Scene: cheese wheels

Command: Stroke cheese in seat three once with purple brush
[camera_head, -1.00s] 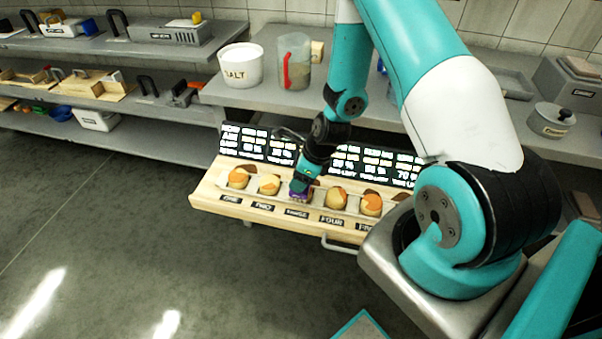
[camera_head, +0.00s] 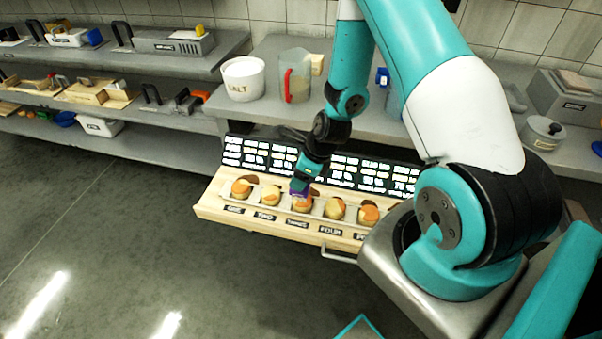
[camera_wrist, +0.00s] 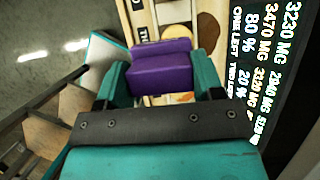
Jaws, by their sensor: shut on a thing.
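My gripper (camera_head: 301,184) is shut on the purple brush (camera_head: 299,187). In the wrist view the purple brush (camera_wrist: 162,68) sits between my teal fingers. In the head view the brush is right at the upper part of the cheese in seat three (camera_head: 302,203), above the label "THREE". I cannot tell whether the brush touches it. This cheese is round, pale and orange, and shows below the brush. The wooden board (camera_head: 215,208) holds a row of similar cheeses, with labels along its front edge. The brush's underside is hidden.
Cheeses one (camera_head: 242,187), two (camera_head: 270,194) and four (camera_head: 335,208) stand close on either side. A dark display (camera_head: 262,152) with white text rises behind the row. A salt tub (camera_head: 242,79) and a jug (camera_head: 295,78) stand on the bench behind. The floor in front is clear.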

